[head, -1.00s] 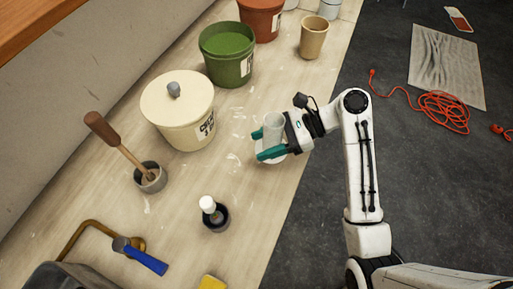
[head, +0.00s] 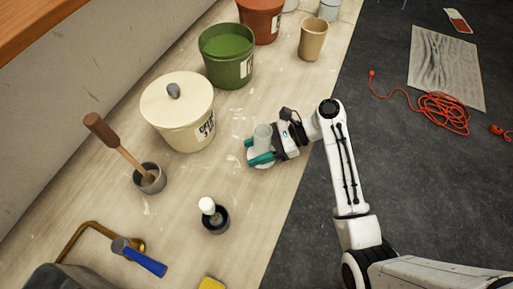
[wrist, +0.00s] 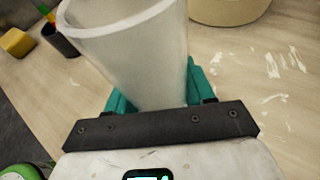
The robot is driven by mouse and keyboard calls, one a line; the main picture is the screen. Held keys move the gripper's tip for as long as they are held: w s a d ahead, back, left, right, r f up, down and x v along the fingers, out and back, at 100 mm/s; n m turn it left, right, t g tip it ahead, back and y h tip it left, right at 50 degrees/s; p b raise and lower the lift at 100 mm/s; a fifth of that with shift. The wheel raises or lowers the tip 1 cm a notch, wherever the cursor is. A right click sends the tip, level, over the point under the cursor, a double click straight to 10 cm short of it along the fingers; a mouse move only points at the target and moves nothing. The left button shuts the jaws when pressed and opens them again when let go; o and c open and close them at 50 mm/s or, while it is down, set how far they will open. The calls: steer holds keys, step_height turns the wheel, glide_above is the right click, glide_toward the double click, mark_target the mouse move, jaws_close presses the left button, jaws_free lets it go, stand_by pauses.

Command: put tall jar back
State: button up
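The tall jar (head: 263,135) is a pale, translucent white vessel, wider at its open top. It stands roughly upright in my gripper (head: 254,153), over the worktop near its right edge. The teal fingers lie on both sides of the jar and appear shut on it. In the wrist view the jar (wrist: 135,55) leans across the top of the picture, and my gripper (wrist: 155,90) hides its lower part. A white round patch (head: 262,164) shows under the jar; I cannot tell whether it is a separate disc or whether the jar touches it.
A lidded cream bucket (head: 180,115) stands up-left, with a green bucket (head: 227,55) and a tan cup (head: 313,39) beyond. Worktop around the jar is clear.

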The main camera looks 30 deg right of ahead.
steer(key=o, duration=0.4)
steer(key=v, duration=1)
steer(key=shift+r+b, duration=0.15)
steer(key=shift+b, duration=0.2)
steer(key=shift+s+d+r+p, duration=0.15)
steer(key=shift+d+r+p, duration=0.2)
steer(key=shift+d+p, duration=0.3)
steer(key=shift+s+d+p, duration=0.1)
steer(key=shift+d+p, duration=0.1)
steer(key=shift+p, duration=0.15)
steer(key=shift+d, duration=0.1)
